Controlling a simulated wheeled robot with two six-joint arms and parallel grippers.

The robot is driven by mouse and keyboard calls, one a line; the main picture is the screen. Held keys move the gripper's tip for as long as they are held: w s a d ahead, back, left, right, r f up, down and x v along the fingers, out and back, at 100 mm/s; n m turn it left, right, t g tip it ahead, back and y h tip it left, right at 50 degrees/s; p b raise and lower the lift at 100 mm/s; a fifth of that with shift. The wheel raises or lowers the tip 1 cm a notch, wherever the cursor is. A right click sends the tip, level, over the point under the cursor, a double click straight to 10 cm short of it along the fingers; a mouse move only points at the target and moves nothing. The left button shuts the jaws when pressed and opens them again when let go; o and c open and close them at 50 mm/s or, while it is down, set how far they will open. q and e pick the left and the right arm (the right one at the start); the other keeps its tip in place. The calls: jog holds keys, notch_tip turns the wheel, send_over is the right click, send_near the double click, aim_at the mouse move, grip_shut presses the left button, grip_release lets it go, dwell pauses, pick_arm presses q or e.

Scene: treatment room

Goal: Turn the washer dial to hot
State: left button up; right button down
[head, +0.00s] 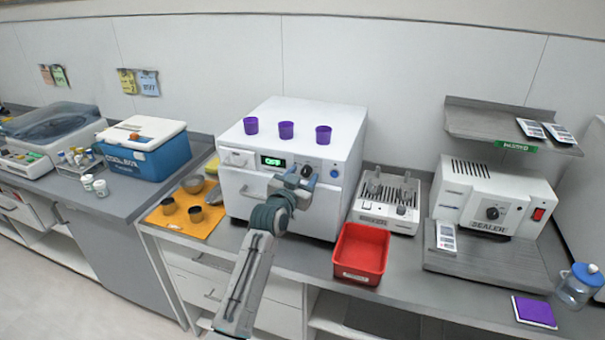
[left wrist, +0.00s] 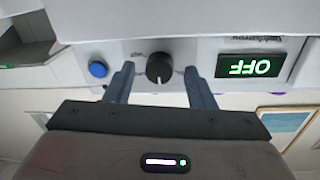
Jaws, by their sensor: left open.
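The washer (head: 325,112) is a white box on the counter with a control panel along the top of its front. Its display (head: 271,161) reads OFF in green; it appears upside down in the left wrist view (left wrist: 248,67). The washer dial (left wrist: 159,67) is a round black knob beside the display, with a light mark at its lower edge in that view. My left gripper (head: 298,177) is in front of the panel, open, with one finger on each side of the dial. A gap shows between fingers and dial. My right gripper is out of view.
A blue button (left wrist: 98,69) sits beside the dial, close to one finger. Several purple cups (head: 286,130) stand on the washer top. A red bin (head: 361,252) and a rack (head: 388,203) are to its right; an orange mat (head: 182,222) with dark cups lies left.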

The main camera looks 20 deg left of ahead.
pick_arm(q)
jog(key=shift+w, duration=0.1)
jog(key=c, duration=1)
jog(key=shift+o, duration=0.2)
